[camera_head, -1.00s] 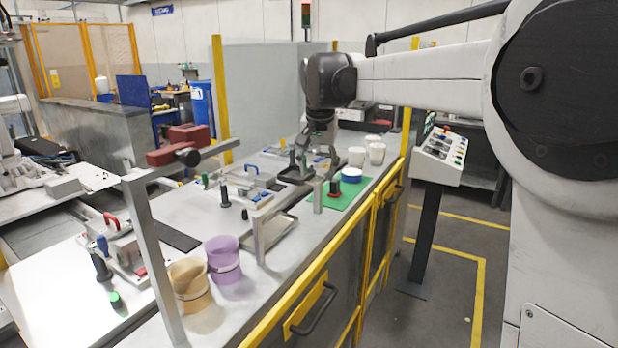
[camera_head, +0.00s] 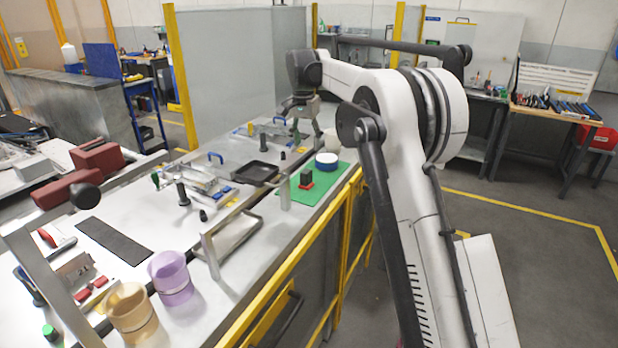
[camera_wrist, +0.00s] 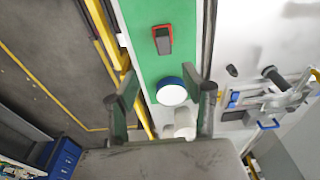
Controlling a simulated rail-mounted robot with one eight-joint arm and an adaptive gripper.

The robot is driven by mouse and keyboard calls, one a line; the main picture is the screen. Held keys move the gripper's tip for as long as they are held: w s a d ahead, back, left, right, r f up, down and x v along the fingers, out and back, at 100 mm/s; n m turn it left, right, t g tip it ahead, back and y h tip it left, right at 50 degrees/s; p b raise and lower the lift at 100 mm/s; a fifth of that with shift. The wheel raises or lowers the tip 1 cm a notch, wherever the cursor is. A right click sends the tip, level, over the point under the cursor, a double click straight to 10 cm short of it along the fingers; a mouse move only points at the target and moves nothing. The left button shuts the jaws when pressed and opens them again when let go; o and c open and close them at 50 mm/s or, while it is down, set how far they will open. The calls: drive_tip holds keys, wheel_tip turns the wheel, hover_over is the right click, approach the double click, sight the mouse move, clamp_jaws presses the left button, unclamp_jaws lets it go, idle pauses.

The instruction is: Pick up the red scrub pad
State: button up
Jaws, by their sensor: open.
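The red scrub pad (camera_head: 306,182), a red base with a dark block on top, lies on the green mat (camera_head: 318,199) near the bench's front edge. In the wrist view the red scrub pad (camera_wrist: 162,40) is at the top centre. My gripper (camera_head: 304,125) is above the far part of the bench, beyond the pad, in the head view. In the wrist view my gripper (camera_wrist: 162,97) has its two fingers spread, with nothing held between them. The pad lies ahead of the fingertips, apart from them.
A blue-and-white round container (camera_wrist: 172,91) stands on the mat near the pad, with white cups (camera_wrist: 184,120) behind it. A black tray (camera_head: 255,173), a metal post (camera_head: 285,192) and clamp fixtures (camera_head: 205,185) stand left of the mat. Yellow rails edge the bench front.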

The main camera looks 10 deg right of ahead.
sight(306, 171)
drive_tip(key=f, duration=0.6)
drive_tip(key=shift+w+d+f, duration=0.2)
drive_tip(key=shift+w+f, duration=0.15)
drive_tip(key=f, duration=0.1)
drive_tip(key=f+p, duration=0.1)
drive_tip(key=f, duration=0.2)
drive_tip(key=shift+w+a, duration=0.25)
drive_tip(key=shift+f, duration=0.6)
drive_tip(key=shift+c, duration=0.2)
clamp_jaws()
